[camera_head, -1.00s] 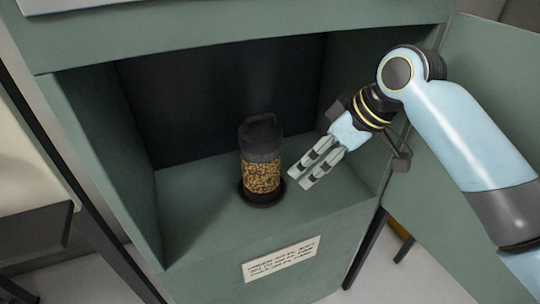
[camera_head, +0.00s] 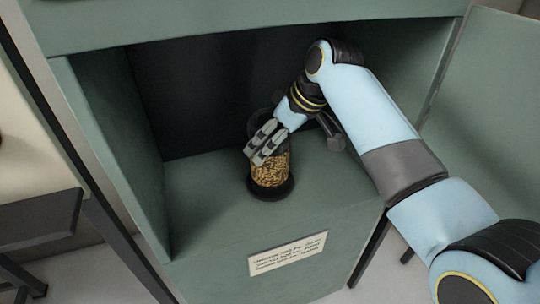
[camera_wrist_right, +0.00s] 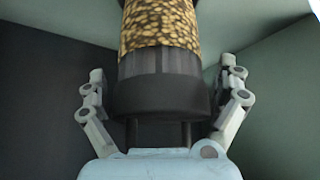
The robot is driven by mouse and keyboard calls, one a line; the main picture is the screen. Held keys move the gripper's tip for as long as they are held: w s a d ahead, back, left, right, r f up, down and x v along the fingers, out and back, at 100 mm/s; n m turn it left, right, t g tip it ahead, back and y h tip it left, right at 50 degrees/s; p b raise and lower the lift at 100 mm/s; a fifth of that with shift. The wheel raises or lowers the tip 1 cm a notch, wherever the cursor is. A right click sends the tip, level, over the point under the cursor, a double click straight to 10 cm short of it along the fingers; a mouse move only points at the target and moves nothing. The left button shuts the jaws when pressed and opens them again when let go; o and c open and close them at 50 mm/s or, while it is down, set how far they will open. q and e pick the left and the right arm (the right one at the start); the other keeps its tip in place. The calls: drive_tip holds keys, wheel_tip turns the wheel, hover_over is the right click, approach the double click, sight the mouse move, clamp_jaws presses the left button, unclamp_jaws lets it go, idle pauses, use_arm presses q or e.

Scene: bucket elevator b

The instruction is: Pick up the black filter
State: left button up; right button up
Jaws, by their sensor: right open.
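The black filter (camera_head: 270,172) stands upright on the floor of the green cabinet, with a golden granular middle and a black base ring. My right gripper (camera_head: 262,150) is at its upper part and hides most of the black top and handle in the head view. In the right wrist view the filter's black cap (camera_wrist_right: 160,90) lies between the two spread fingers of my right gripper (camera_wrist_right: 165,85). A gap shows on each side of the cap. My left gripper is not in view.
The green cabinet (camera_head: 210,225) surrounds the filter on the sides, back and top. A paper label (camera_head: 287,254) is on its front face. An open door panel (camera_head: 485,130) stands at the right. A dark ledge (camera_head: 40,215) is at the left.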

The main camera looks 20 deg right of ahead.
drive_tip(key=c, duration=1.4)
drive_tip(key=shift+c, duration=0.4)
drive_tip(key=shift+r, duration=0.15)
